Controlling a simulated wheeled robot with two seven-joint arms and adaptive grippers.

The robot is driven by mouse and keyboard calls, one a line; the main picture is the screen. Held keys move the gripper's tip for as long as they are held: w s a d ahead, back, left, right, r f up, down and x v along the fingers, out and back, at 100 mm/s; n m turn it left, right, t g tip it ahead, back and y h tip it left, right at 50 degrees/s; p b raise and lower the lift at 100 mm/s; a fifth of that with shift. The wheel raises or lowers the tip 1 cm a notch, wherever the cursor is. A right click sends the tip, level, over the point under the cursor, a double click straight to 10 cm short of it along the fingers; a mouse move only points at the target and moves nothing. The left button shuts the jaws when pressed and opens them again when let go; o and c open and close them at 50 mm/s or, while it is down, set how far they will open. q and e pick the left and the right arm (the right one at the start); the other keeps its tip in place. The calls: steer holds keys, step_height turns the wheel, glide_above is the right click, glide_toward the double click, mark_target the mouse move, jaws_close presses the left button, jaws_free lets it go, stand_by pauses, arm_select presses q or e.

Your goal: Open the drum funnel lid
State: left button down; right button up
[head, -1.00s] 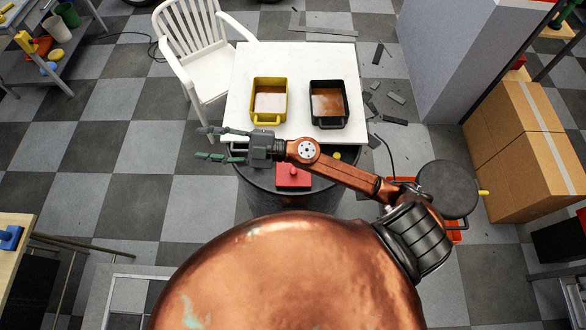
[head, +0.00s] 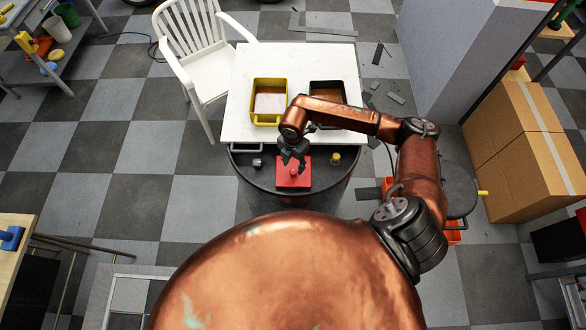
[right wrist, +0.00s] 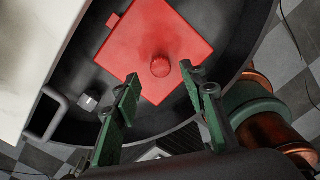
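The drum funnel (head: 254,176) is a dark round drum top in front of the white table. My right gripper (head: 293,163) is above the lid, pointing down. In the right wrist view its green fingers (right wrist: 166,86) are spread apart, with the knob beyond and between the tips and nothing held. My left gripper is not in view.
A white table (head: 240,110) behind the drum carries a yellow tray (head: 255,120) and a black tray (head: 341,100). A white chair (head: 205,75) stands left of it. Cardboard boxes (head: 520,140) stand on the right.

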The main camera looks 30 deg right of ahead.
mark_target(293, 171)
steer(key=shift+f, duration=2)
steer(key=shift+c, duration=0.4)
jaws_close()
